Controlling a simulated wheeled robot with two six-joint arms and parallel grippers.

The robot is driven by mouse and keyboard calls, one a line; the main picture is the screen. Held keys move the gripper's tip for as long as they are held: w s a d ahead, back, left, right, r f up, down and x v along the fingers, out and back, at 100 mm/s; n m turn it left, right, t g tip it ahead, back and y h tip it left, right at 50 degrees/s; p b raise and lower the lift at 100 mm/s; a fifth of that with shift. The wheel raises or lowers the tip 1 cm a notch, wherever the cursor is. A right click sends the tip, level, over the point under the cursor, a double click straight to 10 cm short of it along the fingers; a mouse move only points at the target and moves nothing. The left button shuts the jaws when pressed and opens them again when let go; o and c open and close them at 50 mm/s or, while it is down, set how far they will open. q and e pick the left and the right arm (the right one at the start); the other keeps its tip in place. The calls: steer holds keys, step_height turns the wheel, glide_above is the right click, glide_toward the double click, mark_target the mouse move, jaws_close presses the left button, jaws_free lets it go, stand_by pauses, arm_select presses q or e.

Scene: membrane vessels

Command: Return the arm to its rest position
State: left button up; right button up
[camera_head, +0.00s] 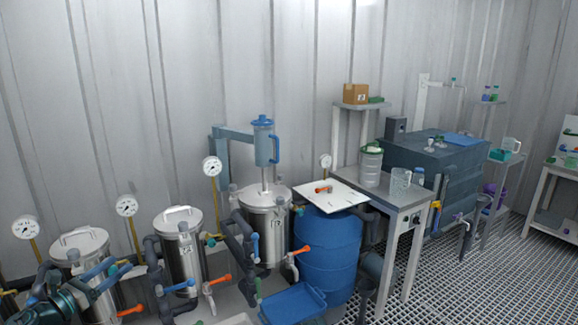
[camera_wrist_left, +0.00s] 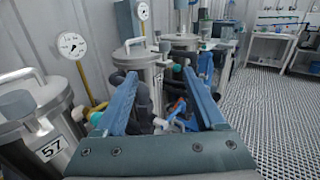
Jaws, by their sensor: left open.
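My left gripper (camera_head: 116,270) is at the lower left of the head view, low in front of the left steel vessels. Its blue fingers are apart and nothing is between them. In the left wrist view the open gripper (camera_wrist_left: 160,76) spreads toward a steel vessel (camera_wrist_left: 148,70) and dark pipes. I cannot tell whether it touches anything. A vessel labelled 57 (camera_wrist_left: 35,125) stands close on its left side. My right gripper is in neither view.
Steel vessels (camera_head: 180,250) with gauges, dark pipes and orange valve handles (camera_head: 219,281) crowd the area around the left arm. A blue barrel (camera_head: 328,255) under a white board (camera_head: 330,196) and a grey table (camera_head: 385,190) stand to the right. The grating floor (camera_head: 480,270) is clear at the right.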

arm_select(q)
steer(key=w+d+r+n+t+y, duration=0.1)
steer(key=w+d+n+y, duration=0.2)
steer(key=w+n+y, duration=0.5)
steer(key=w+d+r+n+t+y, duration=0.1)
steer(key=w+d+n+y, duration=0.2)
steer(key=n, duration=0.9)
steer(key=s+d+f+n+g, duration=0.5)
steer(key=d+f+n+g, duration=0.15)
steer(key=d+f, duration=0.3)
steer(key=s+d+f+n+g, duration=0.5)
steer(key=d+f+n, duration=0.2)
steer(key=d+f, duration=0.25)
steer(key=s+d+f+n+g+h, duration=0.1)
steer(key=s+d+f+g, duration=0.25)
steer(key=s+d, duration=0.5)
steer(key=s+d+f+n+g+h, duration=0.2)
steer(key=s+d+g, duration=0.2)
steer(key=s+d, duration=0.4)
step_height(320, 180, up, 13)
steer(key=s+p, duration=0.2)
steer(key=p, duration=1)
steer(key=shift+a+f+p, duration=0.2)
steer(key=shift+a+p, duration=0.15)
steer(key=shift+a, duration=0.1)
